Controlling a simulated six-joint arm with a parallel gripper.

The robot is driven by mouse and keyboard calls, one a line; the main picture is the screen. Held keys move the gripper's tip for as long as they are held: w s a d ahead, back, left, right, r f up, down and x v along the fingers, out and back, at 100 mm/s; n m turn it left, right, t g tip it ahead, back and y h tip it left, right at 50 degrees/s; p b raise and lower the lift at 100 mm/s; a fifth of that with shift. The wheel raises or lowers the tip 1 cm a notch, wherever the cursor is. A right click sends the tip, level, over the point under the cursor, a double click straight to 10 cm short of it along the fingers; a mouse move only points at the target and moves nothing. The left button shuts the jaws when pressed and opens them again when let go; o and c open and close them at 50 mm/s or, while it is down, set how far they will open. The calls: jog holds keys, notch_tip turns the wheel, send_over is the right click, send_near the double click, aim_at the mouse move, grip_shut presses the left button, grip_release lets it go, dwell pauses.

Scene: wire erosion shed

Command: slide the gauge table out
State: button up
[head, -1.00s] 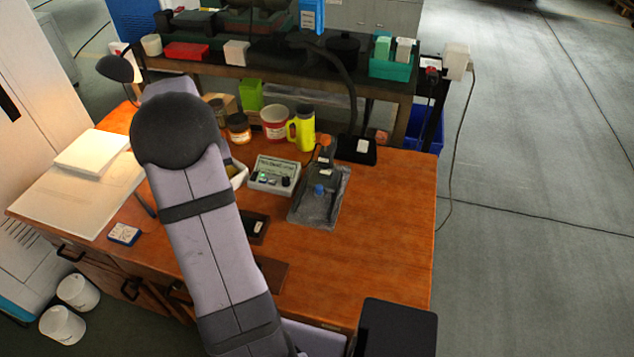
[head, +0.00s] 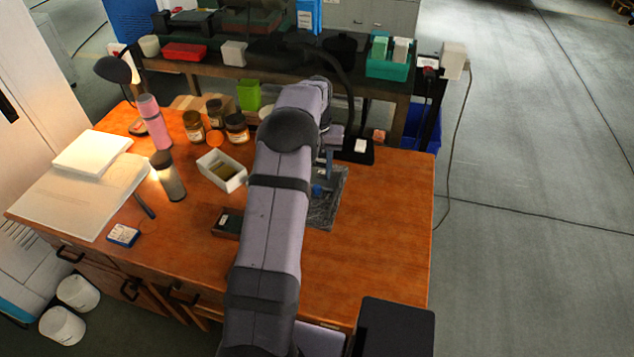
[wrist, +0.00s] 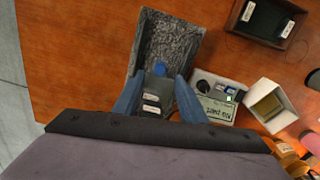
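A rough grey slab with raised edges, seemingly the gauge table (head: 335,212), lies on the wooden bench, partly hidden by my arm in the head view. It shows more fully in the wrist view (wrist: 184,42). A blue knob (wrist: 159,68) stands on it, with a dark part carrying white labels (wrist: 151,99) nearer my gripper. My gripper (wrist: 159,78) is open above it, one blue-grey finger on each side of the labelled part. Contact cannot be told. In the head view my gripper (head: 326,165) is mostly hidden behind my arm.
A meter box (wrist: 215,108) sits close beside the right finger. An open white box (head: 222,170) and a dark tray (head: 228,222) are nearby. A black stand base (head: 357,150) is behind. The bench's right side is clear.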

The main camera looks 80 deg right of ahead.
aim_at(317, 187)
jog(key=shift+f+p, duration=0.8)
jog(key=shift+f, duration=2.15)
grip_shut()
